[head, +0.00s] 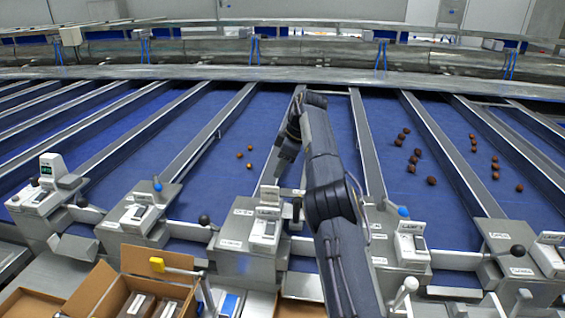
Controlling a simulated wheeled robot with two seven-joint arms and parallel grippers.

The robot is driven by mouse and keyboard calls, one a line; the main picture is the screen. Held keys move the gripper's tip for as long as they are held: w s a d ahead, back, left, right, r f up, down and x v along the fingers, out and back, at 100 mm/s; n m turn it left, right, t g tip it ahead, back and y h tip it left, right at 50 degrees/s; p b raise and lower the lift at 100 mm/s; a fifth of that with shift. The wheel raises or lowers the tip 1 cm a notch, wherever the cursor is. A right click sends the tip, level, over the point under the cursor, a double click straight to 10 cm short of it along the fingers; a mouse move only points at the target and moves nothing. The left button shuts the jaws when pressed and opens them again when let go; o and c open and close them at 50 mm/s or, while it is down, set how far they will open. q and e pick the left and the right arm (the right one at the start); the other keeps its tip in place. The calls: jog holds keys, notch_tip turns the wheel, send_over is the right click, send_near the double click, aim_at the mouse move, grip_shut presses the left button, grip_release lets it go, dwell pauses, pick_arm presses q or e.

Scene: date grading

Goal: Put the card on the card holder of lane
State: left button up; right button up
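My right arm reaches up from the bottom middle and bends back down, so its gripper (277,178) hangs over the lane unit (264,228) in the middle. A small white upright piece (269,194), which looks like the card, shows just below the gripper at the top of that unit. I cannot tell whether the fingers hold it or whether it stands on a card holder. The fingers are small, dark and partly merged with the arm. My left gripper is not in view.
Similar lane units stand in a row, with one (137,215) to the left and one (402,245) to the right. Black and blue knobs stick up between them. Dates lie on the blue lanes. An open cardboard box (108,297) stands at the lower left.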

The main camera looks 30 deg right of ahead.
jog(key=shift+v, duration=0.85)
